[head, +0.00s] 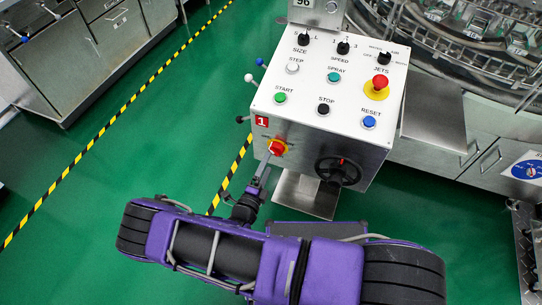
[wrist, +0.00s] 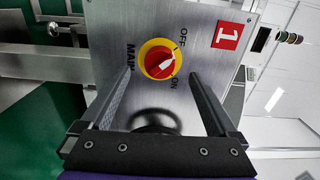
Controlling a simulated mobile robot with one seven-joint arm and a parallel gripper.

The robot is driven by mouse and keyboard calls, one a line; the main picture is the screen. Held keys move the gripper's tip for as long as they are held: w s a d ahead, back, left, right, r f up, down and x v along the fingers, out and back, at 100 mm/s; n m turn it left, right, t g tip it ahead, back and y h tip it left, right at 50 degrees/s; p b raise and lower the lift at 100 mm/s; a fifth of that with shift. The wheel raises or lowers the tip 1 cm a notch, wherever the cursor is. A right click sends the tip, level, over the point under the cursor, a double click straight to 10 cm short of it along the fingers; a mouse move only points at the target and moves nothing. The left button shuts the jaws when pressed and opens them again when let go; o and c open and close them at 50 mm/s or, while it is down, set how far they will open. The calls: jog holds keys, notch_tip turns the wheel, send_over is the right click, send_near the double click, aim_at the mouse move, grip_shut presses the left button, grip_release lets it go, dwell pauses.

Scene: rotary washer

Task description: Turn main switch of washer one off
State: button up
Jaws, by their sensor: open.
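The main switch (head: 278,147) is a red knob on a yellow round plate, on the front face of the washer's control box below the red "1" label (head: 262,121). In the wrist view the red knob (wrist: 158,63) bears a white mark, with MAIN, OFF and ON lettering around it. I cannot tell for certain which word the mark points at. My gripper (head: 265,170) is in front of the switch, just below and left of it in the head view. In the wrist view my gripper (wrist: 162,74) is open, its fingers either side of the knob; contact is not clear.
A black handwheel (head: 338,171) sits right of the switch on the same face. The top panel (head: 335,75) carries several buttons and selector knobs, with a red emergency button (head: 380,83). Small ball-ended levers (head: 252,80) stick out at the box's left. Green floor (head: 150,130) is open to the left.

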jog(key=v, duration=1.2)
